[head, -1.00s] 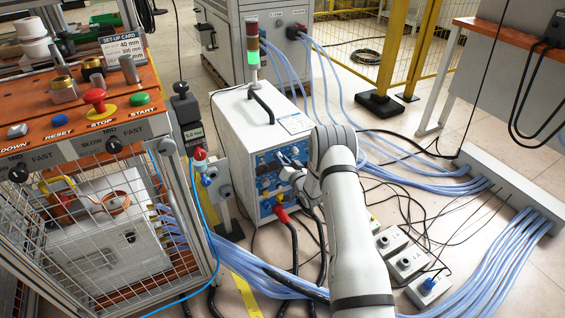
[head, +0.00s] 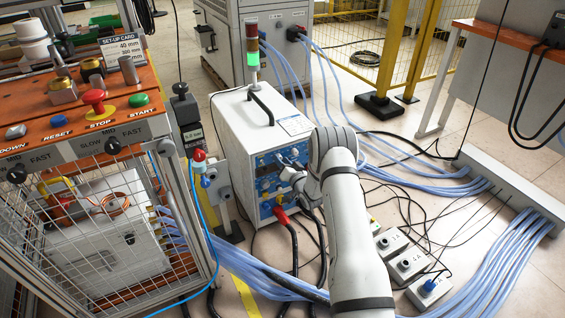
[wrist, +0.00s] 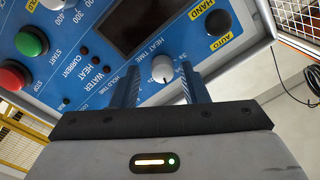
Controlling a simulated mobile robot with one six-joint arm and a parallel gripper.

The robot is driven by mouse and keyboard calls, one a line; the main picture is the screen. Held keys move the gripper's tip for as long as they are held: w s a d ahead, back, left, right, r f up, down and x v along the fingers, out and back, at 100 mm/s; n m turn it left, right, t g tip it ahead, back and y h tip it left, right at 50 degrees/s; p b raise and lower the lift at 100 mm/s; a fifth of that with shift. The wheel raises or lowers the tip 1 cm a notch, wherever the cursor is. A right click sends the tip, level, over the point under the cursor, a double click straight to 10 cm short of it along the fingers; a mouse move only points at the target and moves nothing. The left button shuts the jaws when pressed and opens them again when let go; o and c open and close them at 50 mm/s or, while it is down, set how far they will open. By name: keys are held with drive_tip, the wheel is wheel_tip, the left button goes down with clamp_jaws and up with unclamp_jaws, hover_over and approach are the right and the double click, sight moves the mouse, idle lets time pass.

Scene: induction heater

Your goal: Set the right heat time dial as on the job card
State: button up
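The heat time dial (wrist: 162,68) is a white round knob with a dark pointer mark on the blue front panel, next to the words HEAT TIME. In the wrist view my gripper (wrist: 160,75) is open, with one blue finger on each side of the dial. Gaps show between the fingers and the knob, so it does not look gripped. In the head view my arm reaches the heater's blue panel (head: 268,182) and hides part of it. A white card (head: 296,124) lies on top of the heater; its writing is too small to read.
On the panel are a dark display (wrist: 120,28), a black HAND/AUTO knob (wrist: 218,22), a green button (wrist: 31,41) and a red button (wrist: 13,77). A set-up card (head: 124,46) stands on the left bench. Blue hoses and black cables cover the floor around the heater.

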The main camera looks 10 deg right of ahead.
drive_tip(key=p+v, duration=0.2)
drive_tip(key=v, duration=0.5)
drive_tip(key=shift+s+d, duration=0.1)
drive_tip(key=shift+s, duration=0.3)
